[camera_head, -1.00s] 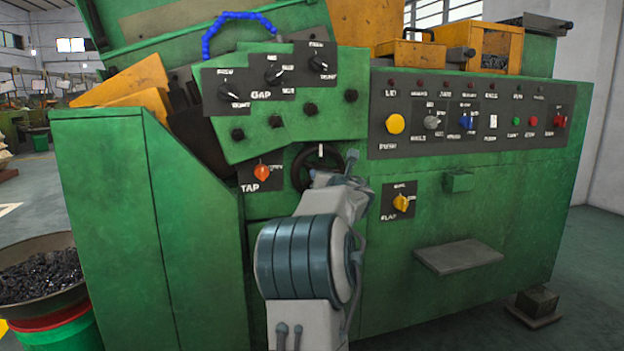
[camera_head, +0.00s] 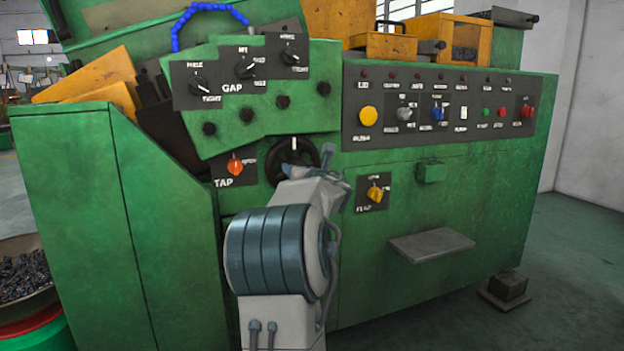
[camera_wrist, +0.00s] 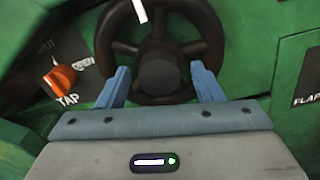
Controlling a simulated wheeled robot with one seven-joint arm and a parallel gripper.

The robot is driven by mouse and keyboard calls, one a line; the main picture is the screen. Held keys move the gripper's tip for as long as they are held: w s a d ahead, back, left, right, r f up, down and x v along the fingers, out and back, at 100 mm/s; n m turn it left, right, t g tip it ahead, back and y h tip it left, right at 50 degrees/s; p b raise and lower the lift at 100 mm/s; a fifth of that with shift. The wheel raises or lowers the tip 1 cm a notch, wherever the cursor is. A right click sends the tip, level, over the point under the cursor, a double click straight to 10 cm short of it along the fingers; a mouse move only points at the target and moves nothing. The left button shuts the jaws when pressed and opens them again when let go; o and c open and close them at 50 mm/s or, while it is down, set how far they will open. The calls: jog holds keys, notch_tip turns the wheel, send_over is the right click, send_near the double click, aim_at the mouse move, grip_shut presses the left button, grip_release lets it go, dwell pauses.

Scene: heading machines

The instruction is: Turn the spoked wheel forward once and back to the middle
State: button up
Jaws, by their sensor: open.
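The spoked wheel is a dark wheel with a round hub (camera_wrist: 158,74) and a white mark at the top of its rim. In the head view the wheel (camera_head: 309,150) shows only in its upper part, with the white mark pointing up. My arm hides the rest. In the wrist view my gripper (camera_wrist: 159,88) is open, its two blue fingers apart on either side of the hub, over the lower part of the wheel. I cannot tell whether the fingers touch the wheel.
An orange TAP knob (camera_wrist: 60,78) sits close to the left of the wheel. A yellow FLAP knob (camera_head: 375,193) is to its right. GAP dials (camera_head: 246,67) are above. A grey shelf (camera_head: 432,246) sticks out lower right.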

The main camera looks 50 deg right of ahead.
jog(key=p+v, duration=0.1)
jog(key=v, duration=1.1)
jog(key=b+x, duration=0.1)
jog(key=x, duration=1.2)
jog(key=shift+w+d, duration=0.15)
jog(key=shift+w, duration=0.2)
